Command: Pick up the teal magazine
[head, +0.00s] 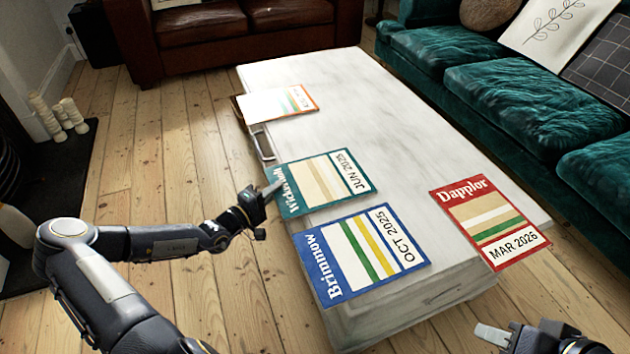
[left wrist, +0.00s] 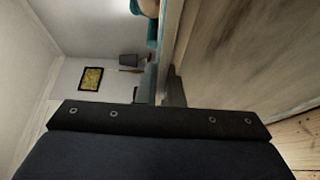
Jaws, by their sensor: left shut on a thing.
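The teal magazine (head: 322,180), marked JUN 2025, lies flat on the pale table, its title end at the table's left edge. My left gripper (head: 272,189) is at that left end, shut on the magazine's edge. The left fingers partly cover the title. In the left wrist view a dark part of my gripper fills the lower half, and the magazine cannot be made out. My right gripper (head: 492,336) is low at the right, in front of the table and away from the magazines; its opening is unclear.
The pale table (head: 350,100) also bears a blue magazine (head: 360,254) close in front of the teal one, a red magazine (head: 490,222) at the right edge and an orange-edged magazine (head: 277,103) further back. A teal sofa (head: 510,95) stands right; the table's middle is clear.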

